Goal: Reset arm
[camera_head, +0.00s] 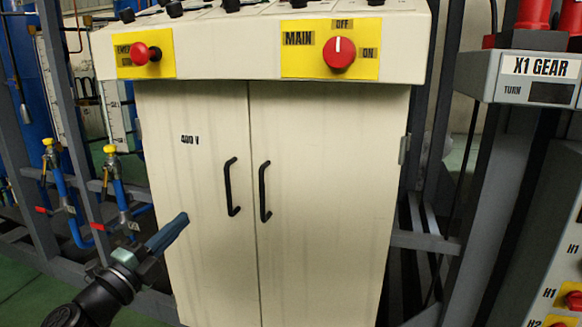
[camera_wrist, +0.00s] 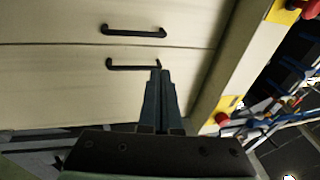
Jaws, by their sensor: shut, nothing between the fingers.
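My gripper (camera_head: 178,226) is at the lower left in the head view, in front of the left door of the cream cabinet (camera_head: 330,200). My arm comes in from the bottom left corner. In the wrist view my gripper (camera_wrist: 160,75) points at the cabinet doors, its two dark fingers together and empty. The fingertips overlap the end of one black door handle (camera_wrist: 130,65) in the picture; I cannot tell whether they touch it. Both doors are shut.
Above the doors is a panel with a red MAIN knob (camera_head: 339,53) and a red emergency button (camera_head: 140,54). Blue pipes with yellow-capped valves (camera_head: 115,185) stand at left. An X1 GEAR box (camera_head: 530,78) is at right. Green floor (camera_head: 40,295) shows at lower left.

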